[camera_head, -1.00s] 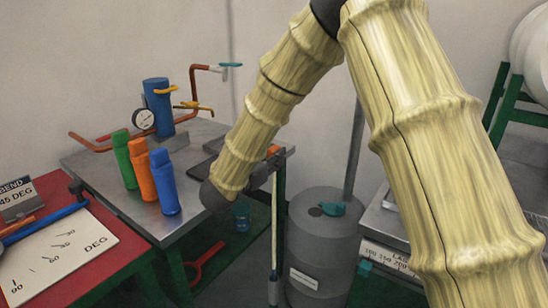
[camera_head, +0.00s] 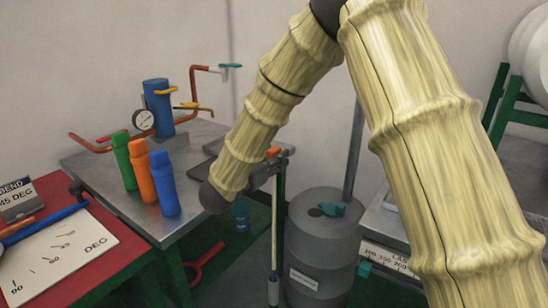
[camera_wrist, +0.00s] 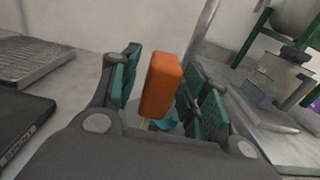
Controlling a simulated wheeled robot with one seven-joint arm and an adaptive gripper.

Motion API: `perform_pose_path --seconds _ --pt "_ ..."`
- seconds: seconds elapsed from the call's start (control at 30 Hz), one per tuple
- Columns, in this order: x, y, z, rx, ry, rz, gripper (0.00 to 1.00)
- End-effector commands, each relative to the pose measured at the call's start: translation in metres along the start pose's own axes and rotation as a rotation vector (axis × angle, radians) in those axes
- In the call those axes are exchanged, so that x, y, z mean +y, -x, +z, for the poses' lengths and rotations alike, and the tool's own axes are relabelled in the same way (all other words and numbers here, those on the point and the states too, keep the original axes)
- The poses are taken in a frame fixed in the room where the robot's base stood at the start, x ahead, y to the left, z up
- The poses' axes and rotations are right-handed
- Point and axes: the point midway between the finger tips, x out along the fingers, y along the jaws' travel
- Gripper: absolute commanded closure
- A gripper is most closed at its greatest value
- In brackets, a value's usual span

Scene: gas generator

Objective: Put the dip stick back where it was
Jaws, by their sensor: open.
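The dip stick has an orange block handle (camera_wrist: 160,86), and its thin pale rod (camera_head: 274,225) hangs upright in front of the grey drum (camera_head: 322,250). The handle's top also shows as a small orange patch (camera_head: 273,152) in the head view. My gripper (camera_wrist: 163,88) is open, with its teal-padded fingers on either side of the handle. Gaps show between the handle and the pads. In the head view my gripper (camera_head: 272,168) is partly hidden behind my wrist.
A metal table (camera_head: 120,198) at left holds green, orange and blue bottles and a pipe assembly with a gauge (camera_head: 144,119). A dark printed plate (camera_wrist: 20,125) lies close left of my gripper. A second bench (camera_head: 385,225) stands right of the drum.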

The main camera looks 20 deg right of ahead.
Motion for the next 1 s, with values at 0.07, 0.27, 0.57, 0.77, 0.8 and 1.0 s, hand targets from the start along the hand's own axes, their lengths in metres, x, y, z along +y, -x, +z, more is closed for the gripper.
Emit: perform_pose_path --seconds 0.07,0.27,0.57,0.77,0.8,1.0 --pt "0.001 0.013 -0.001 0.002 0.000 0.004 0.55" --pt "0.001 0.049 -0.001 0.000 0.001 0.004 0.55" --pt "0.001 0.099 -0.001 0.000 0.000 0.003 0.55" --pt "0.001 0.115 -0.001 0.000 0.001 0.003 0.55" --pt "0.000 0.117 -0.001 0.000 0.001 0.002 0.55" --pt "0.000 0.118 -0.002 0.001 0.006 0.003 0.55"
